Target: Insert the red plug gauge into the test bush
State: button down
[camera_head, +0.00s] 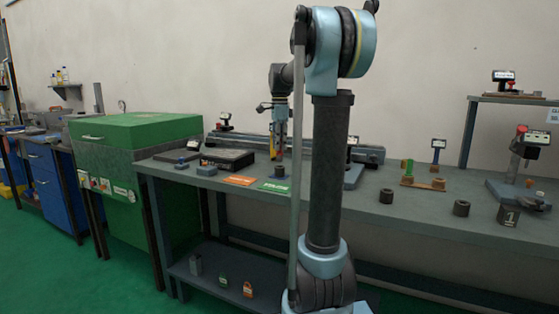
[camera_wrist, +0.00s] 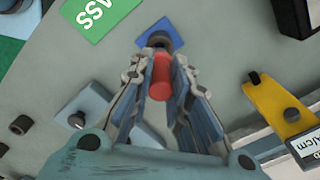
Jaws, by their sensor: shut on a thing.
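The red plug gauge (camera_wrist: 161,77) is a red cylinder between the fingers of my gripper (camera_wrist: 163,62) in the wrist view. My gripper is shut on it. The test bush (camera_wrist: 158,40) is a dark round piece on a blue square base (camera_wrist: 143,38), just beyond the gauge in that view. In the head view, my gripper (camera_head: 279,148) points down above the dark bush (camera_head: 279,171), and the two look apart. The bush's bore is mostly hidden in the wrist view, so alignment is hard to tell.
A green card (camera_head: 274,187) and an orange card (camera_head: 239,180) lie near the bush. A yellow piece with a dark knob (camera_wrist: 277,108) is to the right in the wrist view. Dark cylinders (camera_head: 386,196) stand farther right on the bench.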

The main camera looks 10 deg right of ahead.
jog(key=shift+r, duration=1.35)
